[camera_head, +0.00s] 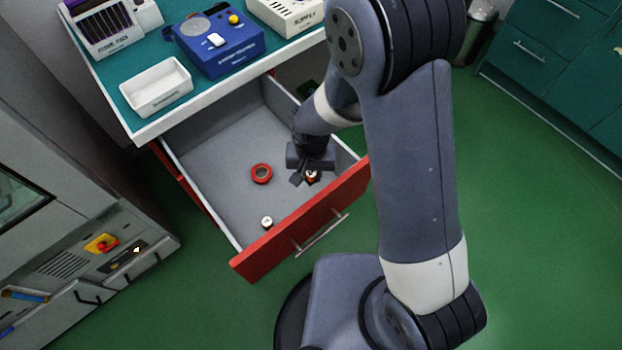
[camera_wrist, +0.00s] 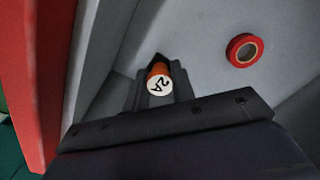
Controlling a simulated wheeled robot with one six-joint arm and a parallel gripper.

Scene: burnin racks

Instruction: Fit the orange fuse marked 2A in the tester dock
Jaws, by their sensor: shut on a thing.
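The orange fuse (camera_wrist: 160,80) has a white end cap marked 2A. My gripper (camera_wrist: 157,88) is shut on it, low inside the open drawer. In the head view my gripper (camera_head: 309,178) is near the drawer's front right corner, and only a little of the fuse (camera_head: 312,175) shows between the jaws. A blue box (camera_head: 222,48) with a yellow knob and a white part on top stands on the bench; it may be the tester, but I cannot read its label.
The red-fronted drawer (camera_head: 300,222) is open. In it lie a red ring (camera_head: 261,173) and a small white-topped piece (camera_head: 267,222). On the bench are a white tray (camera_head: 156,88), a fuse rack (camera_head: 108,27) and a supply box (camera_head: 286,14). A grey machine (camera_head: 100,235) stands left.

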